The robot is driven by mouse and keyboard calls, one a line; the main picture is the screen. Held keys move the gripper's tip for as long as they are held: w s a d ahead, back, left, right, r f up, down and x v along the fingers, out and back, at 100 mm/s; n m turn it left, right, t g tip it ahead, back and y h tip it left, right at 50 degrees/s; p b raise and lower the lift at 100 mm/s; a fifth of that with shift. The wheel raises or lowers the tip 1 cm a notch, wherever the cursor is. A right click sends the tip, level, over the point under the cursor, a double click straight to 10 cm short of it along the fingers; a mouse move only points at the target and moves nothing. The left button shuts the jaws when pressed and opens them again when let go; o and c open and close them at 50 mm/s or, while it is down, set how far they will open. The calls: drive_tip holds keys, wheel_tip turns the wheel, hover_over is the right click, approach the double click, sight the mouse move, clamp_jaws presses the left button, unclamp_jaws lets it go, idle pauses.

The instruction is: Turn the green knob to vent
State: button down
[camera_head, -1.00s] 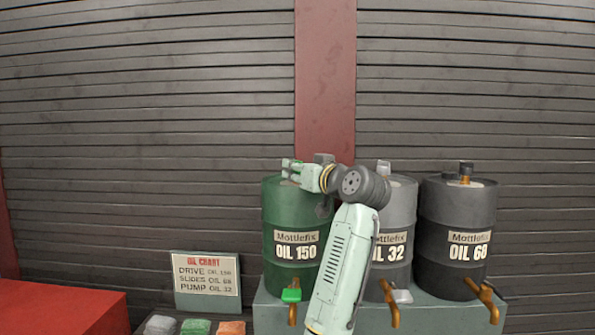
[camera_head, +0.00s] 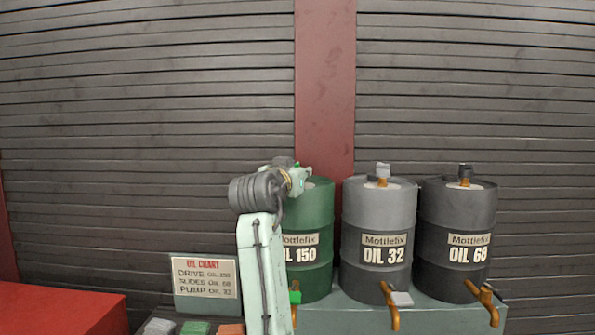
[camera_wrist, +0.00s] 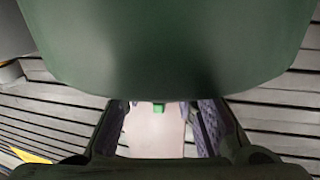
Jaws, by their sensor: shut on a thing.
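The green OIL 150 drum (camera_head: 318,235) stands at the left of a row of drums, partly behind my arm. My gripper (camera_head: 303,173) is at the drum's top, its fingers pointing right. In the wrist view the green drum (camera_wrist: 170,50) fills the upper part. The small green knob (camera_wrist: 158,107) shows between the two fingers of my gripper (camera_wrist: 160,118), which is shut on it.
The grey OIL 32 drum (camera_head: 378,220) and the dark OIL 68 drum (camera_head: 455,225) stand to the right, with knobs on top and taps in front. An oil chart (camera_head: 206,278) stands at lower left. A red surface (camera_head: 60,312) is at far left.

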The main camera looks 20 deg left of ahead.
drive_tip(key=m+h, duration=0.2)
drive_tip(key=h, duration=0.1)
drive_tip(key=m+g+h, duration=0.1)
drive_tip(key=m+h, duration=0.1)
drive_tip(key=h, duration=0.2)
drive_tip(key=shift+a+m, duration=0.1)
drive_tip(key=shift+m, duration=0.2)
drive_tip(key=shift+m+g+h, duration=1.4)
drive_tip(key=shift+m+h, duration=0.3)
drive_tip(key=shift+h, duration=0.6)
drive_tip(key=shift+m+g+h, duration=0.3)
drive_tip(key=shift+h, duration=0.1)
drive_tip(key=c, duration=1.3)
unclamp_jaws()
drive_tip(key=v, duration=1.2)
